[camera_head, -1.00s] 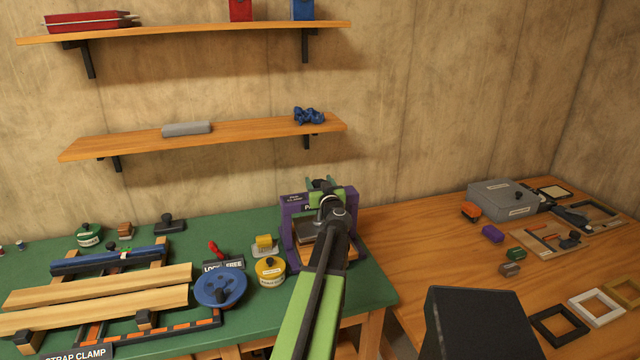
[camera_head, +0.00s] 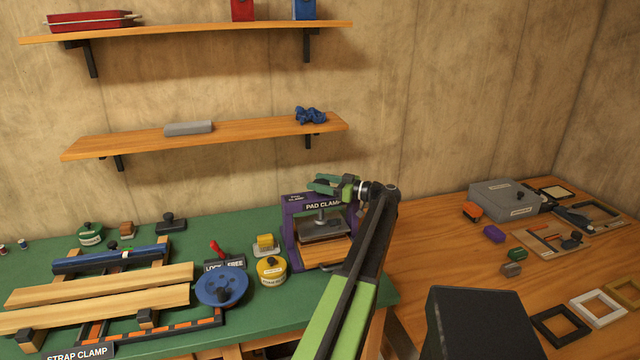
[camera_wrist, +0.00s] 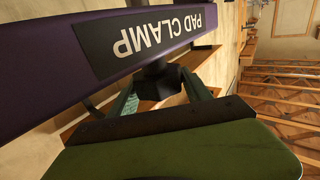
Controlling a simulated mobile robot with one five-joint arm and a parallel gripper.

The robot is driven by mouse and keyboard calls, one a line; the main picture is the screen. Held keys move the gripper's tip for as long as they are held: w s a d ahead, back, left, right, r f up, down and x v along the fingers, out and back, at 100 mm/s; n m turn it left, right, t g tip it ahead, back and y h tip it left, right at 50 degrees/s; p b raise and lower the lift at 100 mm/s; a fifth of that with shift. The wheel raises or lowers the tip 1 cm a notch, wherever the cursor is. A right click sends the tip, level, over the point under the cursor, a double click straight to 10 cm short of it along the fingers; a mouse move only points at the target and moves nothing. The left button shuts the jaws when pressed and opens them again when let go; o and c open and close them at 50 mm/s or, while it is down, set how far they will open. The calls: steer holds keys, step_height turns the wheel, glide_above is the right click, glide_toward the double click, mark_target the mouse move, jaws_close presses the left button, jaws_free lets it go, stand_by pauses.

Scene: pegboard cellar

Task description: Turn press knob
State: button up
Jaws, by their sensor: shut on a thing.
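The press is a purple pad clamp (camera_head: 290,235) at the right end of the green bench in the head view. Its "PAD CLAMP" label (camera_head: 322,205) is on the top beam, which also shows upside down in the wrist view (camera_wrist: 50,90). Below the beam a dark pressure plate (camera_head: 325,229) hangs over a wooden base. My gripper (camera_head: 320,183) is just above the beam, reaching in from the right. In the wrist view its green fingers are shut on the dark press knob (camera_wrist: 158,82), one on each side. In the head view the knob is largely hidden by the fingers.
A yellow tin (camera_head: 271,271) and a blue wheel (camera_head: 220,288) stand left of the press. A wooden shelf (camera_head: 210,137) is on the wall above. A wooden table (camera_head: 430,245) with frames and small blocks is to the right.

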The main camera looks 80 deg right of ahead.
steer(key=shift+n+t+y, duration=0.3)
steer(key=shift+n+y, duration=1.6)
steer(key=shift+y, duration=1.1)
steer(key=shift+a, duration=0.1)
steer(key=o, duration=1.3)
steer(key=shift+o, duration=0.2)
